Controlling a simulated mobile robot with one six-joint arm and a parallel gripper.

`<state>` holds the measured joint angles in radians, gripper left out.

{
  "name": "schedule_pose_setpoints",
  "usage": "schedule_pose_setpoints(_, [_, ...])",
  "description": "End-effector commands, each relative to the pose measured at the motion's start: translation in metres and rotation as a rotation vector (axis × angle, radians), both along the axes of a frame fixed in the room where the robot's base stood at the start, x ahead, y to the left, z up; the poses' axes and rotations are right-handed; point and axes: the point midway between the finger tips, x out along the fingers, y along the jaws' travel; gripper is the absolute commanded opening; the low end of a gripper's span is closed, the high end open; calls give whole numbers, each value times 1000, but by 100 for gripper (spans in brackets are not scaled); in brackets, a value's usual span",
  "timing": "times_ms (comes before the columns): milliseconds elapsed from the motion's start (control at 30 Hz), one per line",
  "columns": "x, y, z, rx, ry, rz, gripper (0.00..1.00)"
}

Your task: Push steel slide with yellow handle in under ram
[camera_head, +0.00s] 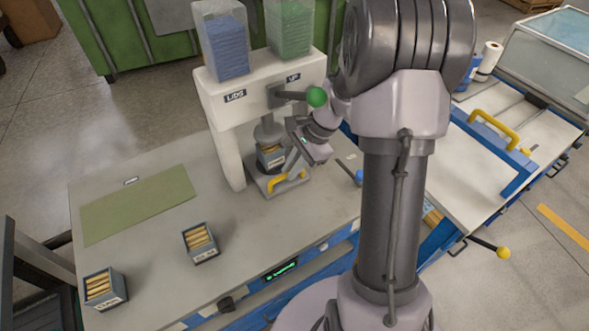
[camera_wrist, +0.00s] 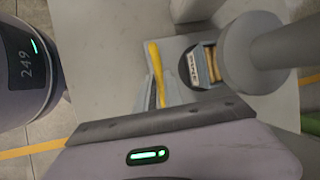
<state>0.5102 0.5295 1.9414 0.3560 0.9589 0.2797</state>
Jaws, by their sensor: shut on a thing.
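The steel slide (camera_head: 257,183) sits at the foot of the white press, with its yellow handle (camera_head: 279,182) toward the front. The yellow handle (camera_wrist: 156,72) also shows in the wrist view. A box of turned wood pieces (camera_head: 270,158) stands on the slide, close below the grey ram (camera_head: 268,131); in the wrist view the round ram (camera_wrist: 252,55) partly covers the box (camera_wrist: 200,65). My gripper (camera_head: 291,163) is at the handle and shut on it. Its fingertips (camera_wrist: 160,92) show only in part in the wrist view.
The press (camera_head: 225,145) carries bins of blue lids (camera_head: 227,60) and green lids (camera_head: 290,30). A green-knobbed lever (camera_head: 316,97) is close to my arm. Two boxes (camera_head: 200,243) (camera_head: 104,289) and a green mat (camera_head: 138,204) lie to the left.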

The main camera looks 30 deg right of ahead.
Motion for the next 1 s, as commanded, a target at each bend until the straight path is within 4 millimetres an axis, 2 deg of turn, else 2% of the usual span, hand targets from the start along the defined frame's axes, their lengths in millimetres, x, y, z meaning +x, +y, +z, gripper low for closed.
schedule_pose_setpoints(33, [3, -1, 2, -2, -9, -2, 14])
schedule_pose_setpoints(133, [3, -1, 2, -2, -8, -2, 34])
schedule_pose_setpoints(400, [2, -1, 2, -2, -6, -2, 34])
schedule_pose_setpoints(500, [1, -3, 9, -3, -6, -1, 34])
schedule_pose_setpoints(567, [-1, -7, 21, -3, -7, -1, 34])
schedule_pose_setpoints(900, [-20, -51, 123, -4, -10, -4, 34])
schedule_pose_setpoints(1000, [-24, -59, 143, -3, -7, -4, 34])
